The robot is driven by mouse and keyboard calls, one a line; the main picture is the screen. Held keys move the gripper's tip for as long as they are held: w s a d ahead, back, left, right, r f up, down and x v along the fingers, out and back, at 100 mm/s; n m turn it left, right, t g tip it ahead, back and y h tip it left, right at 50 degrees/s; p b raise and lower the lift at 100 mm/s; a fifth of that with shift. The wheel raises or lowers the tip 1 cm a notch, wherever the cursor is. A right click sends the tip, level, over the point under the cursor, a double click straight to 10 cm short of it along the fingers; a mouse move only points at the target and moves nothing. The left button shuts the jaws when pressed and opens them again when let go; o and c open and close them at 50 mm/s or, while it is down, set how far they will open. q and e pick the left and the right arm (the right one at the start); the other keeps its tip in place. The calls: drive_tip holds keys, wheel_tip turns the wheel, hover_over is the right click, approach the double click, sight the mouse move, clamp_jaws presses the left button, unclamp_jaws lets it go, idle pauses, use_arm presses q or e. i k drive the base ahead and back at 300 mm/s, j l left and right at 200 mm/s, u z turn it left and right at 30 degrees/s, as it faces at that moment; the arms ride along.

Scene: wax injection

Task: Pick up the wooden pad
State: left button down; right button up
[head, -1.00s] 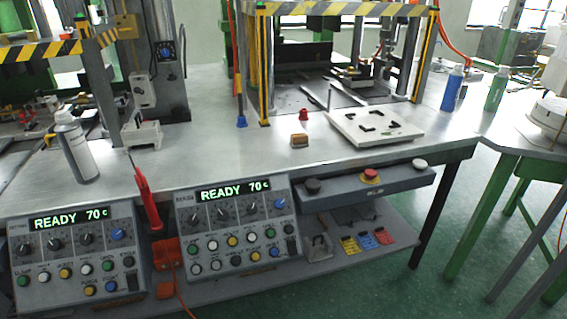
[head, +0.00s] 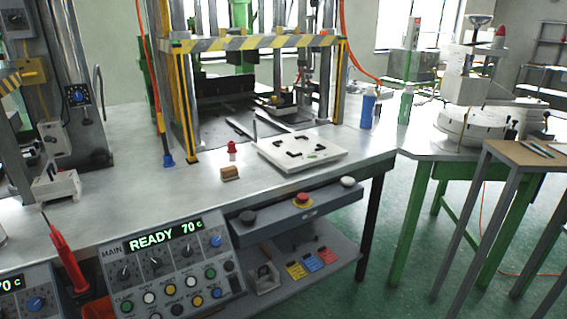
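The wooden pad (head: 231,173) looks like a small brown block with a paler top. It lies on the metal workbench (head: 120,200) near the front edge, in front of a small red-topped piece (head: 232,148) and left of a white plate with black corner marks (head: 300,152). Neither of my grippers shows in the head view.
A press frame with a yellow-black striped bar (head: 250,43) stands behind the pad. A control panel (head: 172,262) and a push-button box (head: 300,208) sit at the bench front. Blue (head: 368,110) and green (head: 405,106) bottles stand at the right. Green-floored space lies right of the bench.

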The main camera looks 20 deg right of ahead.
sight(229, 174)
drive_tip(key=l+u, duration=0.1)
drive_tip(key=u, duration=0.4)
drive_tip(key=i+l+u, duration=0.1)
drive_tip(key=u, duration=0.4)
drive_tip(key=l+u, duration=0.1)
drive_tip(key=u, duration=0.4)
drive_tip(key=l+u, duration=0.35)
drive_tip(key=k+l+u, duration=0.2)
drive_tip(key=l+u, duration=0.2)
drive_tip(key=k+l+u, duration=0.15)
drive_tip(key=l, duration=0.15)
drive_tip(key=k+l+u, duration=0.15)
drive_tip(key=l, duration=0.15)
drive_tip(key=l+u, duration=0.1)
drive_tip(key=l, duration=0.15)
drive_tip(key=k+l, duration=0.25)
drive_tip(key=l, duration=0.15)
drive_tip(key=k+l+u, duration=0.15)
drive_tip(key=k+l, duration=0.15)
drive_tip(key=l, duration=0.1)
